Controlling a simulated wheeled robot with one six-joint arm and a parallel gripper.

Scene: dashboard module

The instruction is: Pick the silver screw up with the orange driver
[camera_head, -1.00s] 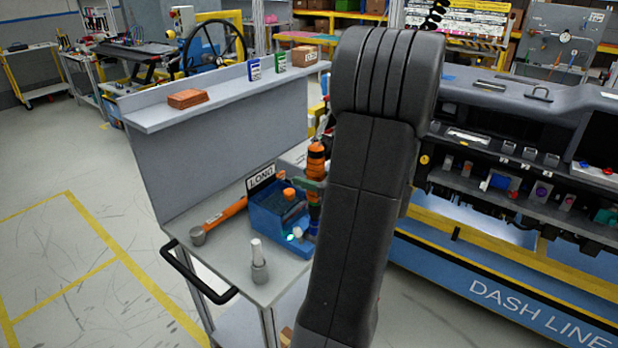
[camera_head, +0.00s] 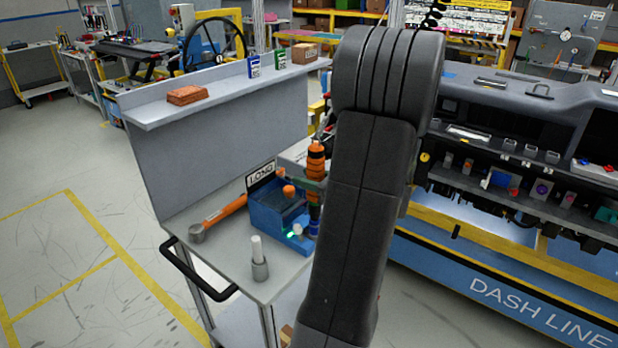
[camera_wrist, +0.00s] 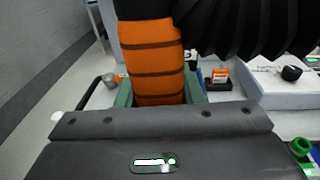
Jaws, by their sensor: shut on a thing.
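The orange driver (camera_head: 316,162) stands roughly upright at the right side of the cart's top, beside my dark arm. Its lower part is blue (camera_head: 314,216), next to a blue holder (camera_head: 268,213). My gripper (camera_wrist: 160,98) is shut on the driver; its green jaws lie on either side of the dark-banded orange handle (camera_wrist: 152,55) in the wrist view. In the head view my arm hides most of my gripper. The driver's tip is hard to make out. I cannot make out the silver screw in either view.
A LONG label (camera_head: 261,177) stands behind the blue holder. The dashboard (camera_head: 530,110) is to the right.

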